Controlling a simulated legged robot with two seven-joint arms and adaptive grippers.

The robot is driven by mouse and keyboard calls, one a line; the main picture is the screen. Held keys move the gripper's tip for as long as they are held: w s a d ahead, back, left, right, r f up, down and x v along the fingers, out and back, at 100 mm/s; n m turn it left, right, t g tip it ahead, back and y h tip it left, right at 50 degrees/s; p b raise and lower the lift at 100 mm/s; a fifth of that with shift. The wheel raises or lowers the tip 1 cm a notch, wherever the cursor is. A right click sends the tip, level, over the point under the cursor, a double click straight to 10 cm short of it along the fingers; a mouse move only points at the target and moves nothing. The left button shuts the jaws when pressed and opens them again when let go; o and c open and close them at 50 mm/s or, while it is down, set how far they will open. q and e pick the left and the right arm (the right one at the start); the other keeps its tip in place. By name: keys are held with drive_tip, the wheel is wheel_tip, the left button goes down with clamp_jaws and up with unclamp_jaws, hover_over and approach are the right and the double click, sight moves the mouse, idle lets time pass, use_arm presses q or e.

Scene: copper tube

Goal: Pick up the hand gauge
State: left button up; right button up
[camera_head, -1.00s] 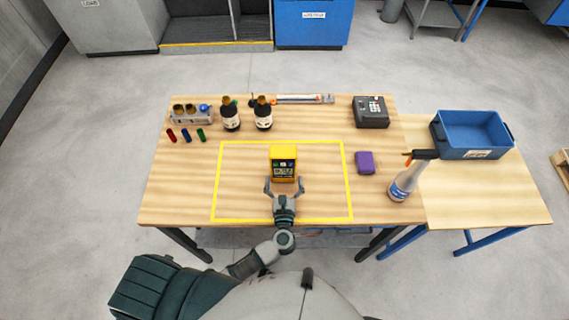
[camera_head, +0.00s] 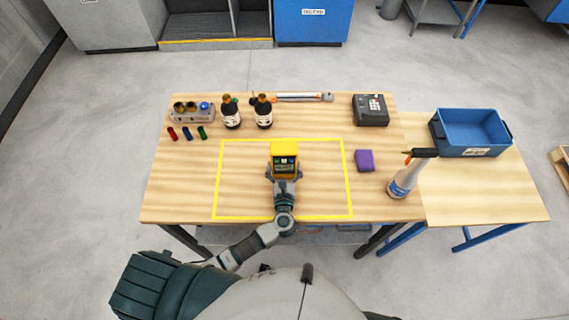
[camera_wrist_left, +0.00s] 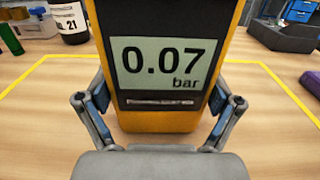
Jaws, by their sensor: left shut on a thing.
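The hand gauge is a yellow box-shaped device (camera_head: 284,152) with a dark front and a display. It stands upright inside the yellow outlined square on the wooden table. In the left wrist view the gauge (camera_wrist_left: 158,62) fills the middle and its display reads 0.07 bar. My left gripper (camera_head: 284,174) is at the gauge's near side, with one finger on each side of its lower part. In the left wrist view the gripper (camera_wrist_left: 158,110) is shut on the gauge. Whether its base touches the table is hard to tell. My right gripper is not in view.
Two dark bottles (camera_head: 231,116) and a rack of vials (camera_head: 192,112) stand at the back left. A purple block (camera_head: 365,160), a spray bottle (camera_head: 404,180) and a black keypad device (camera_head: 370,110) are on the right. A blue bin (camera_head: 472,130) sits on the side table. The outlined square is otherwise clear.

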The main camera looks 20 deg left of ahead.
use_arm(q)
drive_tip(key=shift+r, duration=0.1)
drive_tip(key=shift+a+r, duration=0.1)
drive_tip(key=shift+r, duration=0.5)
wheel_tip(320, 180, up, 2)
drive_tip(key=shift+r, duration=0.1)
drive_tip(key=r+b+v, duration=0.1)
drive_tip(key=b+v, duration=0.1)
drive_tip(key=v, duration=1.4)
drive_tip(key=shift+r, duration=0.3)
approach(284, 165)
drive_tip(key=shift+x, duration=1.95)
drive_tip(key=shift+p+x, duration=0.85)
drive_tip(key=shift+x, duration=3)
drive_tip(key=shift+r, duration=0.1)
